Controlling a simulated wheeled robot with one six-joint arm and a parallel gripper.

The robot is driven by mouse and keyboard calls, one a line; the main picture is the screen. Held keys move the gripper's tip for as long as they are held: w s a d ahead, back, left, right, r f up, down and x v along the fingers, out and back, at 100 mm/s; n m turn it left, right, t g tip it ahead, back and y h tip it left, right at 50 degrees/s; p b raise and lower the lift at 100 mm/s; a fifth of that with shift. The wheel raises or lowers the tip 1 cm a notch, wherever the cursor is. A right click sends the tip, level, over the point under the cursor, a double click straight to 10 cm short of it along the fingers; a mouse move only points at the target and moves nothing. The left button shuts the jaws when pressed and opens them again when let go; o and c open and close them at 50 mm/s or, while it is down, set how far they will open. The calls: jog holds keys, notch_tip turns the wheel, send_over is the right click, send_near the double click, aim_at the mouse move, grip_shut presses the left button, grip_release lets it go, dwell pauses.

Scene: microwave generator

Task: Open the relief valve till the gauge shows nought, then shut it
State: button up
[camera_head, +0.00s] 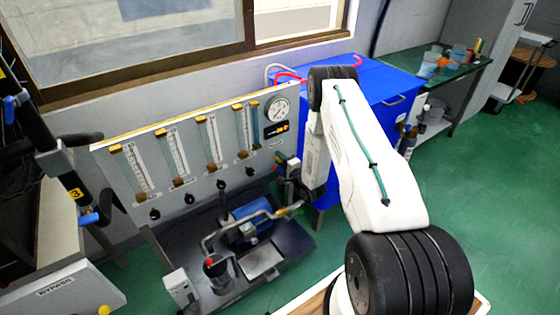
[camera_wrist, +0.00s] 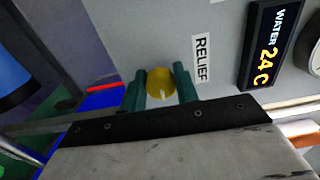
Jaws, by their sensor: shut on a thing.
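A round yellow knob (camera_wrist: 157,83) sits on the grey panel beside a label reading RELIEF (camera_wrist: 201,59). A pale mark shows on the knob's lower part. My gripper (camera_wrist: 158,76) has its two teal fingers on either side of the knob and is shut on it. In the head view my arm reaches over to the panel's lower right, and my wrist hides the knob. The round white gauge (camera_head: 278,109) is at the panel's upper right; its reading is too small to tell. Only the gauge's edge (camera_wrist: 314,50) shows in the wrist view.
A display (camera_wrist: 268,45) reads WATER 24 C. The panel (camera_head: 187,146) carries several flow tubes and small black knobs. A blue pump (camera_head: 248,222) with pipes stands below it. A blue cabinet (camera_head: 372,88) is behind my arm. Green floor (camera_head: 480,180) is clear at right.

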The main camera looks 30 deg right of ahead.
jog(key=shift+f, duration=0.1)
jog(key=o, duration=1)
jog(key=shift+s, duration=0.1)
jog(key=s, duration=0.7)
jog(key=shift+s+d, duration=0.2)
jog(key=shift+s, duration=0.15)
